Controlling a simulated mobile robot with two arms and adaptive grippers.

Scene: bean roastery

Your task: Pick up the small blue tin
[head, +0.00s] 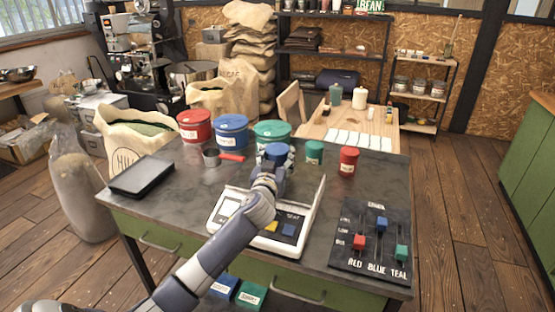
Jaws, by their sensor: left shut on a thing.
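The small blue tin (276,150) is at the middle of the dark worktop, behind the white scale (303,206). My left gripper (277,163) is shut on it, with the fingers at the tin's sides. The arm and hand hide the tin's lower front, so I cannot tell whether it touches the worktop. A small teal tin (314,153) and a small red tin (348,161) stand to the right, apart from the gripper. My right gripper is not in view.
Large red (195,125), blue (232,130) and teal (271,132) tins stand along the back edge. A red-handled scoop (212,157) lies before them. A black tray (142,177) is at the left and a slider board (371,240) at the right. The worktop's right rear is clear.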

